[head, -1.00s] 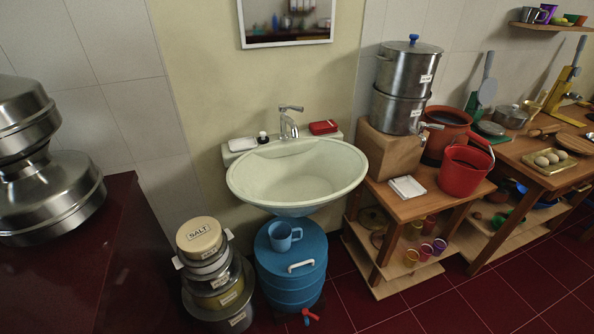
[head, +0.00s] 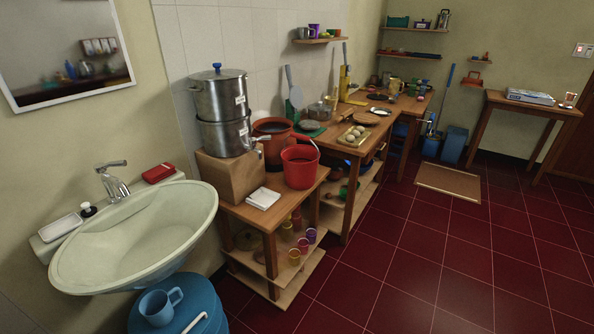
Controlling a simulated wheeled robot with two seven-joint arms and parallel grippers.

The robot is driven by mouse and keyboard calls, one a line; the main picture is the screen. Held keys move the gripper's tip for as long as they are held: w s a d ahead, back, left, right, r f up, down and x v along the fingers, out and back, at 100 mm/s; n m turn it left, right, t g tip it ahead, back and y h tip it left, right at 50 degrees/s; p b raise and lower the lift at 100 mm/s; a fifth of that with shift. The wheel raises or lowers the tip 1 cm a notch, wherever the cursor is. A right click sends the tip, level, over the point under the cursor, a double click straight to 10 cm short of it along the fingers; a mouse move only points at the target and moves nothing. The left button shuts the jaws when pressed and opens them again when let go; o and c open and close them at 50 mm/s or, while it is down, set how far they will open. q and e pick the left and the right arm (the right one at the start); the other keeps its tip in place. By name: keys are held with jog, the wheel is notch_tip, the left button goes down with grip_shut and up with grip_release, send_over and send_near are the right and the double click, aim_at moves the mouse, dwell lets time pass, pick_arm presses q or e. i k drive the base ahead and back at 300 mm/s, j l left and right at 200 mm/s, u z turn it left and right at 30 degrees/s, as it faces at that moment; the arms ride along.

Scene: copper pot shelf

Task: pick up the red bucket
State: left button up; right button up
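The red bucket (head: 299,167) stands upright near the right end of a low wooden table (head: 237,208), left of the picture's middle in the head view. Its thin handle rises at its right side. A brown-red pot (head: 272,132) stands close behind it. The bucket's inside is dark, and I cannot tell whether it holds anything. Neither of my grippers is in view.
The sink (head: 140,238) and a blue drum (head: 190,305) are at the left. A steel container stack (head: 220,108) stands left of the bucket on a wooden block. A long counter (head: 375,138) runs behind it. The red tiled floor (head: 420,240) is open at the right.

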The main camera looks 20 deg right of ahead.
aim_at(299, 161)
jog(key=i+l+u, duration=0.15)
jog(key=l+u, duration=0.15)
jog(key=u, duration=0.2)
jog(key=i+l+u, duration=0.1)
jog(key=l+u, duration=0.2)
jog(key=u, duration=0.2)
